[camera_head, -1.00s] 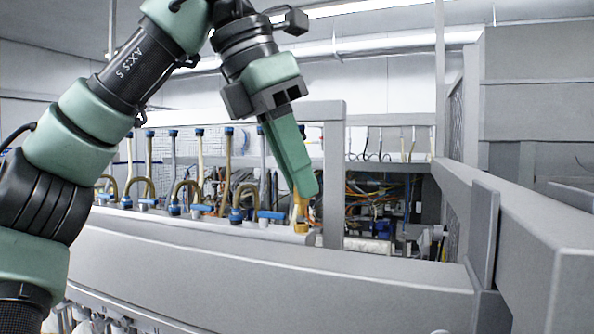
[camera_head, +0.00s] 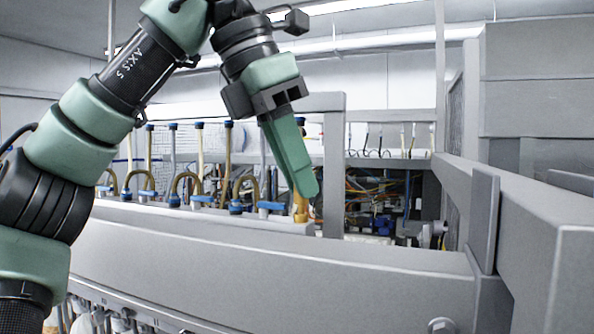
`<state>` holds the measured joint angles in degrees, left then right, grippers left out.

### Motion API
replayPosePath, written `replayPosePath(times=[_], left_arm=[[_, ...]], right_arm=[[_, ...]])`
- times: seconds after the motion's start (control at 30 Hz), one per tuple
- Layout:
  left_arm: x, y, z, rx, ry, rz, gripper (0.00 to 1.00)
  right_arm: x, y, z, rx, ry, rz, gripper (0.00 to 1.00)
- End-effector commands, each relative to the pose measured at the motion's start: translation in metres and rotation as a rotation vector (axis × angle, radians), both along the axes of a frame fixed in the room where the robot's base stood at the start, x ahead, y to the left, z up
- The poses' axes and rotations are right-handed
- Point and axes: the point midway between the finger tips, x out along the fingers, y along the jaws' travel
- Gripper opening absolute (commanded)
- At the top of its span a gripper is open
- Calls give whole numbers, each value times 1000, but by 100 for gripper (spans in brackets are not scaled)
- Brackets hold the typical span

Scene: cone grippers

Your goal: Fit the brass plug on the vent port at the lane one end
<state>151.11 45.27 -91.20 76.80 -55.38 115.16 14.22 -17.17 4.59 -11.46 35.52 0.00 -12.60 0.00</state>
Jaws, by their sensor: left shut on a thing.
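My left gripper (camera_head: 308,192) comes in from the upper left, and its green fingers point down. It is shut on a yellow-brass piece, which I take for the brass plug (camera_head: 300,208). The plug shows just below and left of the fingertips, at the right end of the row of hoses and blue valves. Its lower end is close to the grey rail (camera_head: 270,245). I cannot tell whether it touches anything there. I cannot pick out the vent port for sure; the fingers and plug may cover it. My right gripper is not in view.
Several curved hoses with blue valves (camera_head: 270,206) stand along the rail, left of the plug. A grey upright post (camera_head: 334,165) stands close at its right. Behind are tangled cables (camera_head: 375,190). A heavy grey beam (camera_head: 540,225) runs along the right side.

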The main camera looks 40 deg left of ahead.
Motion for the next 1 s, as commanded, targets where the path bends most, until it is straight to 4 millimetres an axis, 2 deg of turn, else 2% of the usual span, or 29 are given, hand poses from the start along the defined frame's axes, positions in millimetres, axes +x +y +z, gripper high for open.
replayPosePath(times=[0.93,0.97,1.0], left_arm=[[0,0,-8,-1,-1,0,0],[0,0,-8,-1,-1,0,23],[0,0,-8,-1,-1,0,34]], right_arm=[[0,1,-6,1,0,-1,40],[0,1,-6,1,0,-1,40],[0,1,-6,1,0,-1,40]])
